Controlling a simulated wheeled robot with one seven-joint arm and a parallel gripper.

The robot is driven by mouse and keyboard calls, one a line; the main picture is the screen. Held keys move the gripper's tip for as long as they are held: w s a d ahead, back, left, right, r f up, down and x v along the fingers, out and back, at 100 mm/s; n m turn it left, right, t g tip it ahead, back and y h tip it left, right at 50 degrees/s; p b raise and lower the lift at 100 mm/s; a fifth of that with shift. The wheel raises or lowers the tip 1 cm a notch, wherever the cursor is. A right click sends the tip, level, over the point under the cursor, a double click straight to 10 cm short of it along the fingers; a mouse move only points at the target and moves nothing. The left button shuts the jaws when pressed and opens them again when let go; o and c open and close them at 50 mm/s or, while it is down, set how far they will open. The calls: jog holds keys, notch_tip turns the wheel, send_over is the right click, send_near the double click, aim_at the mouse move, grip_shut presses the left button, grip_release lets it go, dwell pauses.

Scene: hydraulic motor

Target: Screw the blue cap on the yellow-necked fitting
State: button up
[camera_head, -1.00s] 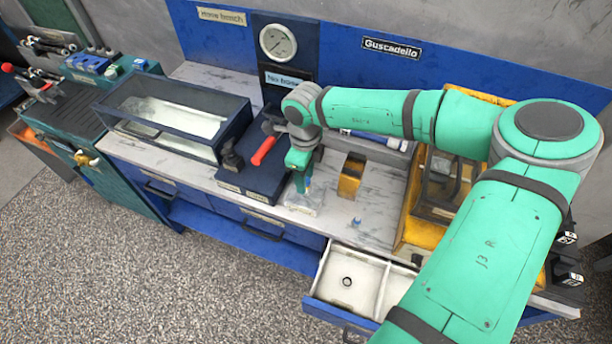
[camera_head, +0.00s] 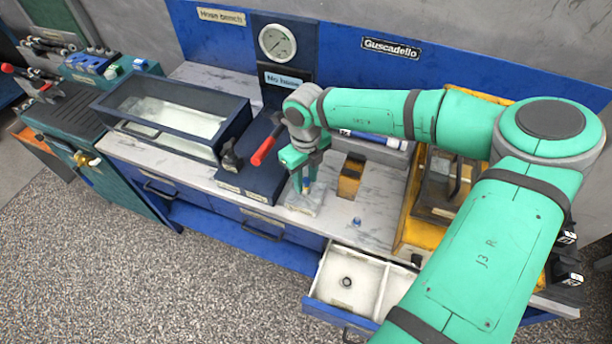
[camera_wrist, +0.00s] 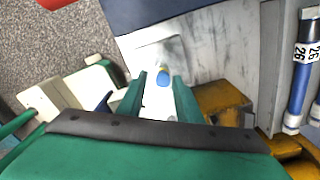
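My gripper (camera_wrist: 160,98) is open in the wrist view, with one green finger on each side and a gap between them. Beyond the fingertips, the blue cap (camera_wrist: 163,82) shows at the yellow-necked fitting (camera_wrist: 160,71), which stands over a pale plate. I cannot tell whether the cap is fully seated. In the head view, my gripper (camera_head: 302,172) hangs over the front of the bench, above the blue cap (camera_head: 306,186). The fitting is mostly hidden there by the fingers.
A small blue piece (camera_head: 356,222) lies on the marble bench top to the right. A yellow-brown block (camera_head: 350,178) stands behind it. A red-handled lever (camera_head: 265,151) is to the left. An open white-lined drawer (camera_head: 347,272) juts out below.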

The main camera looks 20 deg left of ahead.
jog(key=shift+w+r, duration=0.25)
jog(key=shift+w, duration=0.05)
jog(key=n, duration=0.5)
jog(key=shift+d+n, duration=0.1)
jog(key=shift+n, duration=1)
jog(key=n, duration=0.3)
jog(key=shift+s+a, duration=0.1)
jog(key=shift+a, duration=0.1)
jog(key=shift+d, duration=0.1)
